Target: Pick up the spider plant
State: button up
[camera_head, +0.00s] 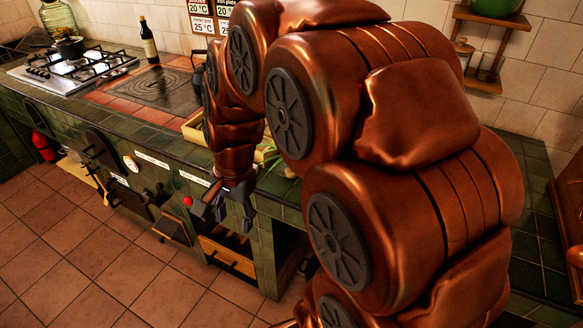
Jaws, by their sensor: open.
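My copper-coloured arm fills the middle and right of the head view. My gripper (228,212) hangs in front of the green tiled counter's front edge, fingers pointing down. It is open, with nothing seen between its fingers. Some thin green leaves (270,153) show on the counter just right of my forearm, and may be the spider plant. Most of that plant, and any pot, is hidden behind my arm. The gripper is apart from the leaves, lower and to their left in the picture.
A yellowish tray or box (193,128) stands on the counter (150,130), partly behind my forearm. A gas hob (75,70), a dark bottle (148,42) and a dark hotplate (155,88) are at left. Drawers (228,255) are below. The tiled floor (90,240) at front left is clear.

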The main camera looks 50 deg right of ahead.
jog(key=w+d+f+m+t, duration=0.1)
jog(key=w+d+m, duration=0.3)
jog(key=d+m, duration=0.4)
jog(key=w+d+f+m+t+h+p, duration=0.1)
jog(key=w+d+f+m, duration=0.2)
jog(key=d, duration=0.9)
jog(key=w+d+f+m+t, duration=0.2)
jog(key=w+d+m, duration=0.4)
jog(key=d+m, duration=0.5)
jog(key=shift+w+m+h+p, duration=0.15)
jog(key=shift+m+h+p, duration=0.2)
jog(key=shift+m, duration=0.45)
jog(key=shift+d+p+x, duration=0.15)
jog(key=shift+p+x, duration=0.4)
jog(key=shift+x, duration=0.95)
jog(key=shift+d+p+x, duration=0.1)
jog(key=shift+p+x, duration=0.45)
jog(key=shift+x, duration=0.95)
grip_shut()
